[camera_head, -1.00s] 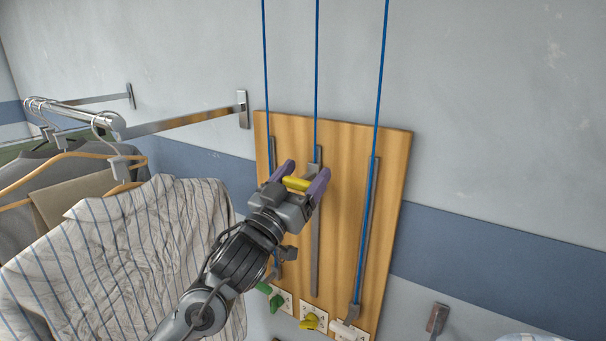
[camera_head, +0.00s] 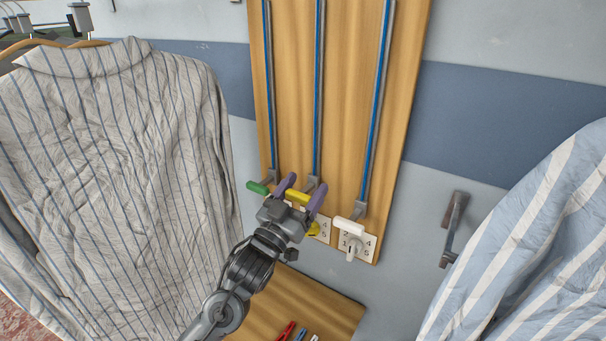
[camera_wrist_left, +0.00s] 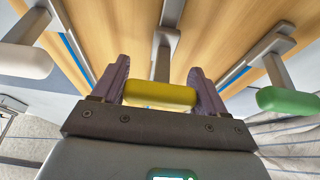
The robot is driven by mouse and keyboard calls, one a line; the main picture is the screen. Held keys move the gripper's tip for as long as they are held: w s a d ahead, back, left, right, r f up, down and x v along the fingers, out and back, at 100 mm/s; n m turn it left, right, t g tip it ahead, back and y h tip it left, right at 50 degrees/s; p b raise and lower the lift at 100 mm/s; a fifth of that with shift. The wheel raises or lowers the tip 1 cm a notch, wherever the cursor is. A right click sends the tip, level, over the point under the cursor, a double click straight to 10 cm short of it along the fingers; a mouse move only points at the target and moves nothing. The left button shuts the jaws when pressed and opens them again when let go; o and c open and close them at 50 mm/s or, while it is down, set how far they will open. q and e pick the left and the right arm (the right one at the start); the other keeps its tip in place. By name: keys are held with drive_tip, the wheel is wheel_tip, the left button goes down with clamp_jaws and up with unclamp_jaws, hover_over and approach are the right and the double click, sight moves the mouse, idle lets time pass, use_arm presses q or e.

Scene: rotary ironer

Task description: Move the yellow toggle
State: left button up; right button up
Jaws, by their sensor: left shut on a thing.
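The yellow toggle (camera_head: 298,197) is a short yellow bar on a grey slider at the low end of the middle track of the wooden board (camera_head: 345,70). My left gripper (camera_head: 305,184) has its purple fingers shut on the toggle, one at each end. In the left wrist view the yellow toggle (camera_wrist_left: 160,95) lies crosswise between the fingers. The gripper body hides part of what lies below the toggle in the head view. My right gripper is not in view.
A green toggle (camera_head: 258,187) and a white toggle (camera_head: 349,226) sit low on the side tracks, close beside my gripper. Numbered plates with dials (camera_head: 353,246) are below. Striped shirts hang left (camera_head: 120,140) and right (camera_head: 540,230). A wall hook (camera_head: 453,230) juts out right.

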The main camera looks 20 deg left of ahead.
use_arm(q)
wheel_tip(320, 180, down, 3)
drive_tip(key=shift+w+f+b, duration=0.1)
drive_tip(key=shift+b, duration=0.25)
drive_tip(key=o, duration=1.4)
drive_tip(key=shift+r, duration=0.2)
